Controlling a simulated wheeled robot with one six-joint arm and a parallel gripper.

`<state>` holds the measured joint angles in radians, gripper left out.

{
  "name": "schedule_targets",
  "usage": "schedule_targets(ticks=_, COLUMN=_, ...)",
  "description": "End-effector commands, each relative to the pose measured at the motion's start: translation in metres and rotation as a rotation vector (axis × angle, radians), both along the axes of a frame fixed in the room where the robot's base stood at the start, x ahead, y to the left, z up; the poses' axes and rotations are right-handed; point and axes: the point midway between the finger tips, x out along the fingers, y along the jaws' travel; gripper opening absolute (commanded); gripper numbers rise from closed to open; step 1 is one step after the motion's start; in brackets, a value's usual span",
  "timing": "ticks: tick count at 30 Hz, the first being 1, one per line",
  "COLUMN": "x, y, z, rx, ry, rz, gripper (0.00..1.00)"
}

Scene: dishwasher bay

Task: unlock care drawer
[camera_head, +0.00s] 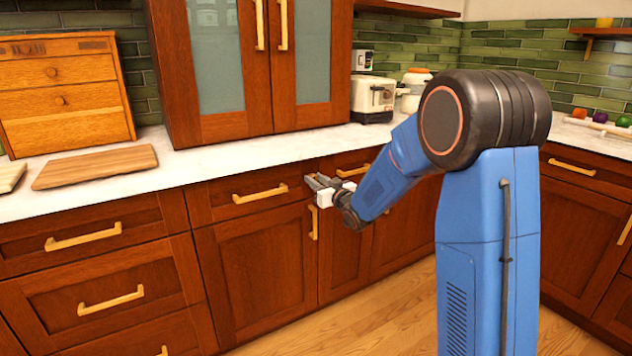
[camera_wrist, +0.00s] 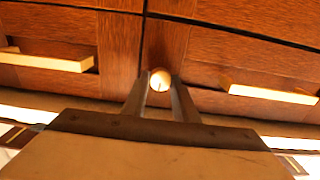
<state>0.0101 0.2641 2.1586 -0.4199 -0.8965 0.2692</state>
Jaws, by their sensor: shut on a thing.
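A small round pale knob with a dark mark, which looks like a lock (camera_wrist: 160,79), sits on the wooden strip between two drawer fronts in the wrist view. My gripper (camera_wrist: 159,92) has its two fingers on either side of the knob, shut on it. In the head view my gripper (camera_head: 318,184) is up against the cabinet front, just under the counter, and hides the lock. A drawer with a gold bar handle (camera_head: 260,193) is left of it, and another with a gold handle (camera_head: 353,171) is right of it. Both look shut. I cannot tell which is the care drawer.
The white counter (camera_head: 240,160) runs just above my gripper. A cabinet door with an upright gold handle (camera_head: 313,222) is below it. A cutting board (camera_head: 95,167), a wooden drawer box (camera_head: 65,95) and a toaster (camera_head: 372,98) stand on the counter. The floor in front is clear.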

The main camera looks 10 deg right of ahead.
Motion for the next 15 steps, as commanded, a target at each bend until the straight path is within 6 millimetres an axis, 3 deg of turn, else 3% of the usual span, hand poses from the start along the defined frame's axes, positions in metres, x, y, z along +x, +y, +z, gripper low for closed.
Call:
schedule_targets(ticks=8, x=-0.0002, y=0.0003, z=0.0000, rx=-0.071, ry=-0.023, rz=0.000, gripper=0.00)
schedule_targets(ticks=15, x=-0.0004, y=0.0009, z=-0.0002, rx=-0.237, ry=-0.077, rz=0.000, gripper=0.00)
